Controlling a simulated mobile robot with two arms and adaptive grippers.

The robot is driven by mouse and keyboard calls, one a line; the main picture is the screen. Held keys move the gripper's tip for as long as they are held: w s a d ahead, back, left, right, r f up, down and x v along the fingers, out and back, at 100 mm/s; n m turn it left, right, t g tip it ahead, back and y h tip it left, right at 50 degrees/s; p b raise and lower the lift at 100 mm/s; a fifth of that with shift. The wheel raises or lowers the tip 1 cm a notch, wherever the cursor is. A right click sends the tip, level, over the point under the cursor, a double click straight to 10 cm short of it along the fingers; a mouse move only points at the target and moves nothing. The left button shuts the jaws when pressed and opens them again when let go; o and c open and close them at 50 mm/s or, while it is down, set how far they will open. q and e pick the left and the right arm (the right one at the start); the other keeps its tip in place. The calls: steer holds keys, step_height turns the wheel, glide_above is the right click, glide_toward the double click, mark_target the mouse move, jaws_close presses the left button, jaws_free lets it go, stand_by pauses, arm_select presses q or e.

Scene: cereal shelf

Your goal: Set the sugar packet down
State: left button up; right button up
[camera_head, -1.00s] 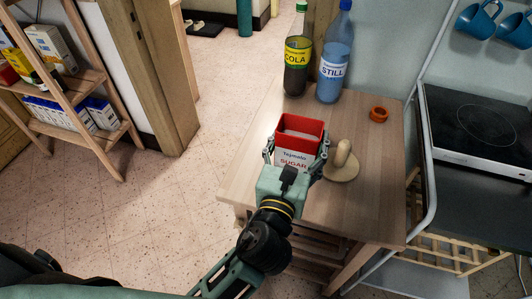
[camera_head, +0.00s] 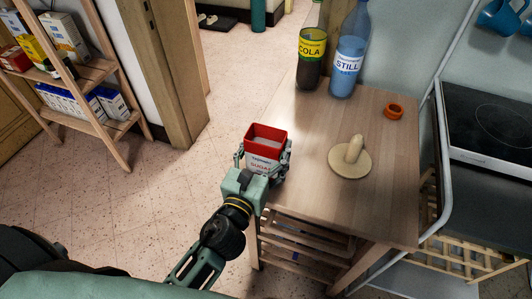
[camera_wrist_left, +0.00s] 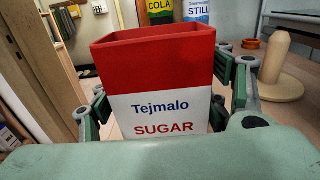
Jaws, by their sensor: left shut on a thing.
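The sugar packet (camera_head: 265,143) is a red and white open-topped box marked "Tejmalo SUGAR". It is upright in my left gripper (camera_head: 264,158), at the left edge of the wooden table (camera_head: 315,203) in the head view. In the left wrist view the packet (camera_wrist_left: 158,85) fills the middle, with a finger of my left gripper (camera_wrist_left: 165,110) on each side of it. The gripper is shut on the packet. The packet's base is hidden, so I cannot tell whether it touches the table. My right gripper is not in view.
A round wooden stand with a peg (camera_head: 350,160) is right of the packet. A cola bottle (camera_head: 311,50), a still-water bottle (camera_head: 348,58) and an orange ring (camera_head: 394,110) stand farther back. A hob (camera_head: 487,125) is at right, a shelf (camera_head: 90,73) at left.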

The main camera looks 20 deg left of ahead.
arm_select(q)
steer(key=shift+f, duration=0.15)
steer(key=shift+f, duration=0.2)
steer(key=o, duration=1.5)
steer(key=shift+s+r, duration=0.1)
steer(key=shift+r, duration=0.1)
steer(key=s+b, duration=0.5)
steer(key=s, duration=0.7)
steer(key=shift+a, duration=0.15)
